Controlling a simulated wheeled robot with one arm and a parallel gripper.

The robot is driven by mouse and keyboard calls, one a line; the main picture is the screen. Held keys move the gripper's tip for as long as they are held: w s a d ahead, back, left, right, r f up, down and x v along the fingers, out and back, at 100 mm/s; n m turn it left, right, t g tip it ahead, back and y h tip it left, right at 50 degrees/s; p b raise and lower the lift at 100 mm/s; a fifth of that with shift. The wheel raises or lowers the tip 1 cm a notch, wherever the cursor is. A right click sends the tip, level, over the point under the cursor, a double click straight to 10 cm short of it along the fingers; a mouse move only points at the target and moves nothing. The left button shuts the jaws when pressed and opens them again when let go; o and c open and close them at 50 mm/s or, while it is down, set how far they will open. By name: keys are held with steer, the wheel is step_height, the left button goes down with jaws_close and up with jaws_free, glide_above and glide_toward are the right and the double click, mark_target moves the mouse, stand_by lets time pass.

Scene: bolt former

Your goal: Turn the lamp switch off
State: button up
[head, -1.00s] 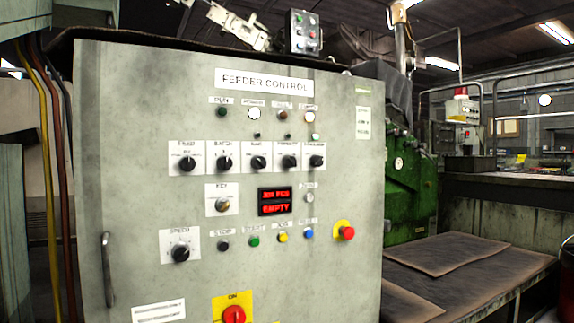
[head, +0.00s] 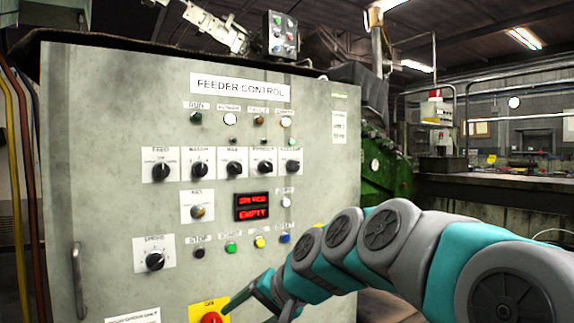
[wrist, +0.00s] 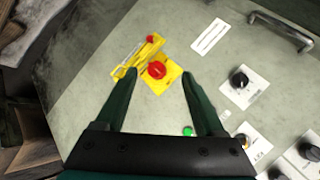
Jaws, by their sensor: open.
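The grey feeder control panel (head: 110,130) fills the left and middle of the head view. Five black rotary switches stand in a row; the rightmost (head: 292,166) and its neighbour (head: 265,167) have small labels. The labels are too blurred for me to tell which is the lamp switch. My gripper (wrist: 158,74) is open and empty. In the wrist view its fingertips flank a red rotary knob (wrist: 157,69) on a yellow plate, apparently short of touching it. In the head view my gripper (head: 255,292) is low before the panel, and this red knob (head: 211,318) shows beside it.
A black speed knob (head: 155,261), a key switch (head: 197,212) and coloured buttons, such as the green one (head: 231,246), stick out of the panel. A door handle (head: 78,282) is at its left. My arm hides the panel's lower right.

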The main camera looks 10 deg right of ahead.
steer(key=w+d+r+m+t+y, duration=0.1)
steer(key=w+d+r+m+t, duration=0.3)
steer(key=w+r, duration=0.7)
steer(key=m+t+h+p, duration=0.1)
steer(key=m+t+h, duration=0.1)
steer(key=m+t, duration=0.35)
glide_toward(297, 167)
steer(key=w, duration=0.2)
steer(key=shift+t, duration=0.25)
steer(key=x, duration=0.4)
steer(key=p+x, duration=0.1)
steer(key=x, duration=0.1)
steer(key=shift+w+a, duration=0.2)
steer(key=shift+a, duration=0.15)
steer(key=shift+w+a+f, duration=0.15)
steer(key=shift+w, duration=0.2)
jaws_close()
